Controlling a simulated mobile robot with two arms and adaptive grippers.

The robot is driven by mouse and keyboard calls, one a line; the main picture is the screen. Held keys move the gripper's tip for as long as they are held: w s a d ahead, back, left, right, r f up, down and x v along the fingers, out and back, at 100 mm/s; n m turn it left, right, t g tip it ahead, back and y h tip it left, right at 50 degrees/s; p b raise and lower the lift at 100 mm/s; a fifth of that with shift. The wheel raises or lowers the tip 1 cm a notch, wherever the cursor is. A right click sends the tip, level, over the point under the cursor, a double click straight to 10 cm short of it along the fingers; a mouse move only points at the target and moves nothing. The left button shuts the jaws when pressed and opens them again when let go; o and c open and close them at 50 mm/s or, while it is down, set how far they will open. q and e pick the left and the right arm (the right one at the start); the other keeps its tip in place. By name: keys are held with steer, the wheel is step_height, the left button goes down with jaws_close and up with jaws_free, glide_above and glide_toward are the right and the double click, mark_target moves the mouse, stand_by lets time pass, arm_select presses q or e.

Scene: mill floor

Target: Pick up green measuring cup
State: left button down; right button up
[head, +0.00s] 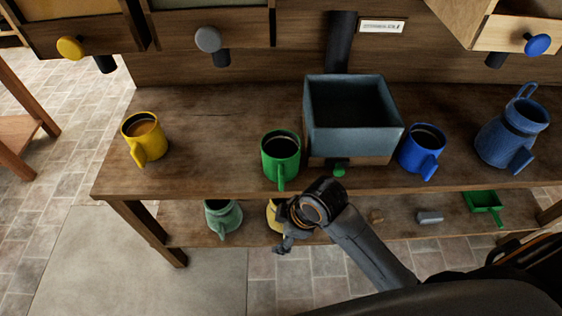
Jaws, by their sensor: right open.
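A green cup (281,160) with a dark inside stands upright on the wooden bench top, left of the grey box, its handle toward me. A green square scoop (484,201) with a short handle lies on the lower shelf at the right. A paler green jug (222,218) stands on the lower shelf, left of my gripper. I cannot tell for certain which of these is the measuring cup. My right gripper (284,244) is open, in front of the bench's front edge and below the green cup in the picture. It partly hides a yellow vessel (272,214). My left gripper is not in view.
A grey open box (352,140) stands on the bench (215,180). A yellow cup (143,135) is at the left; a blue cup (421,155) and a blue jug (510,135) are at the right. Bins with coloured knobs hang above. Bench space between yellow and green cups is clear.

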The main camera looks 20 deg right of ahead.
steer(key=w+a+r+n, duration=0.2)
steer(key=w+r+n, duration=0.1)
steer(key=w+n, duration=0.15)
step_height(320, 180, up, 10)
steer(key=n+g+h, duration=0.3)
steer(key=n, duration=1.2)
glide_above(281, 159)
steer(key=shift+s, duration=0.1)
step_height(281, 159, down, 8)
steer(key=shift+f+p, duration=0.15)
steer(key=shift+p, duration=0.45)
steer(key=f, duration=0.1)
steer(key=f+p, duration=0.1)
steer(key=f, duration=0.2)
steer(key=shift+s, duration=0.25)
steer(key=shift+f, duration=0.65)
jaws_close()
